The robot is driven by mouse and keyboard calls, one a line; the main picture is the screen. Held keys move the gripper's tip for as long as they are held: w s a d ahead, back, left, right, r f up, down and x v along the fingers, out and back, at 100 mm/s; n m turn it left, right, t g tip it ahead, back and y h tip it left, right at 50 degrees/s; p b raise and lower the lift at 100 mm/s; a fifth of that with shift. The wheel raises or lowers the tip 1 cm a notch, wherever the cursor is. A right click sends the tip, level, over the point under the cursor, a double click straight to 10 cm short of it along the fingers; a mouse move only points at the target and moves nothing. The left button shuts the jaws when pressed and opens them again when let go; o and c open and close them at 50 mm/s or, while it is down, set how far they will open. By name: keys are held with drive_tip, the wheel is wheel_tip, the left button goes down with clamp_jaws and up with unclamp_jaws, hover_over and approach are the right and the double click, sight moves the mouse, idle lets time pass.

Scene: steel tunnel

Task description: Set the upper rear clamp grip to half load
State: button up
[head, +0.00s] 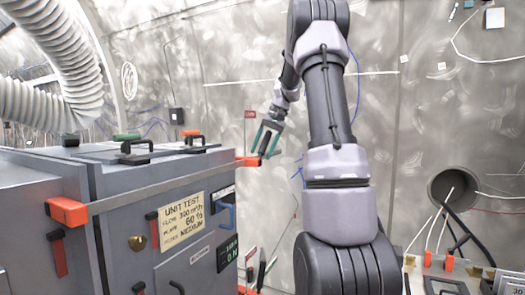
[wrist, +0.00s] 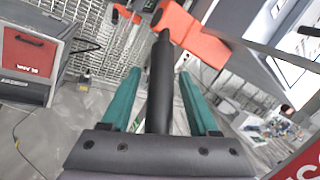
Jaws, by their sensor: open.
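The upper rear clamp is an orange block (head: 248,161) at the far end of the steel strap round the grey unit. It shows large at the top of the wrist view (wrist: 190,32). Its black rod-shaped grip (wrist: 160,85) runs down from the orange block between my fingers. My gripper (head: 268,139) is at this clamp, with its teal fingers open. In the wrist view my gripper (wrist: 159,74) has one finger on each side of the grip, with a gap visible on both sides. The grip's lower end is hidden behind the gripper body.
The grey unit (head: 195,255) fills the left, with black handles (head: 135,150) on top. A front orange clamp (head: 68,211) holds the strap's near end. Another orange piece (wrist: 126,14) shows beyond. A red-fronted box (wrist: 30,55) stands at left in the wrist view.

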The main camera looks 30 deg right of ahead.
drive_tip(key=v, duration=1)
drive_tip(key=shift+d+r, duration=0.15)
drive_tip(key=shift+r, duration=0.2)
drive_tip(key=c, duration=0.4)
drive_tip(key=shift+s+a+f+n, duration=0.15)
drive_tip(key=shift+a+n, duration=0.15)
drive_tip(key=shift+a, duration=0.25)
drive_tip(key=c, duration=0.5)
drive_tip(key=s+a+n+h, duration=0.1)
drive_tip(key=a, duration=0.1)
drive_tip(key=s+a+n+g+h, duration=0.1)
drive_tip(key=a+n+h, duration=0.1)
drive_tip(key=s+a+f+n+g+h, duration=0.1)
drive_tip(key=a+h, duration=0.1)
drive_tip(key=a, duration=0.1)
drive_tip(key=shift+a+n, duration=0.1)
drive_tip(key=shift+n, duration=0.2)
clamp_jaws()
drive_tip(key=n+t+h, duration=0.3)
drive_tip(key=n+h, duration=0.4)
drive_tip(key=h, duration=0.1)
approach(264, 140)
drive_tip(key=x, duration=0.7)
drive_tip(key=shift+r, duration=0.1)
